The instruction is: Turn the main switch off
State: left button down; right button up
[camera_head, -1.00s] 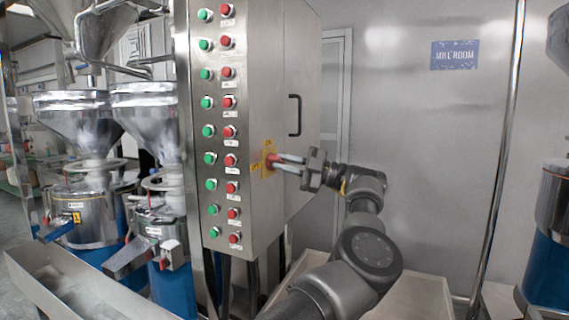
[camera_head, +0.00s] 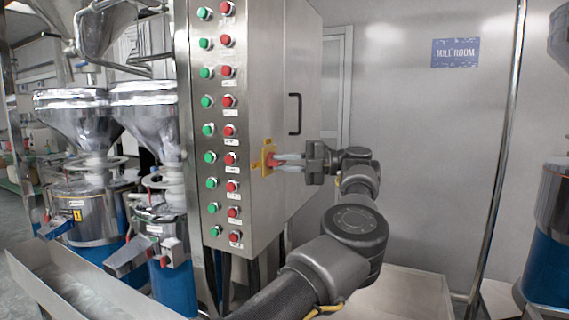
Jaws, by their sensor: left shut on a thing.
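The main switch (camera_head: 268,157) is a red knob on a yellow plate on the right side face of the steel control cabinet (camera_head: 270,90). My left gripper (camera_head: 279,162) reaches it from the right, with its fingers pointing left at the knob. The fingers are shut on the red knob and hide part of it. The knob's exact turn angle is too small to tell. My right gripper is not in view.
Green and red push buttons (camera_head: 229,130) line the cabinet's front. A black door handle (camera_head: 295,114) sits above and right of the switch. Steel grinders (camera_head: 150,110) stand at left. A vertical pipe (camera_head: 505,150) stands at right.

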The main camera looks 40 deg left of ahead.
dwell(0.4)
pick_arm(q)
jog(key=c, duration=1.4)
grip_release()
